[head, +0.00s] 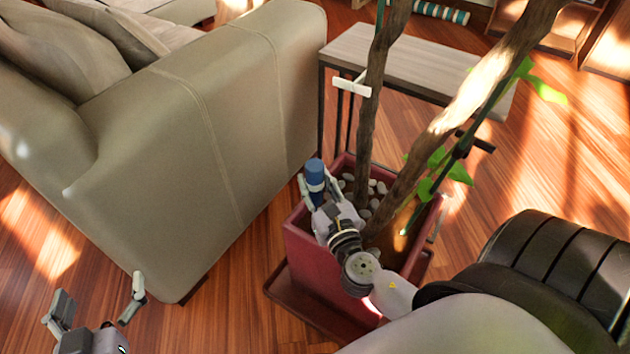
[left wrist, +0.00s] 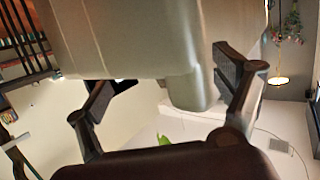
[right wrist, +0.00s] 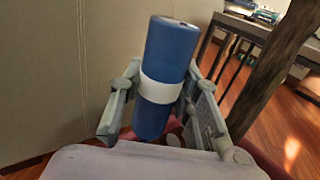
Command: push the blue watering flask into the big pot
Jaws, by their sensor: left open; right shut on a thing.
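The blue watering flask (head: 315,172) is a blue cylinder with a white band, seen larger in the right wrist view (right wrist: 165,70). My right gripper (head: 318,190) is shut on it, one finger on each side, and holds it slightly tilted. In the head view the flask is over the left rim area of the big pot (head: 312,262), a dark red square planter with pebbles (head: 374,187) and tree trunks. Whether its lower end touches the pebbles is hidden by my gripper. My left gripper (head: 97,302) is open and empty, low at the left, apart from the pot.
A beige sofa (head: 215,130) stands close to the pot's left side. Tree trunks (head: 377,90) rise from the pot, with a low bench (head: 420,65) behind. Wooden floor is clear at lower left.

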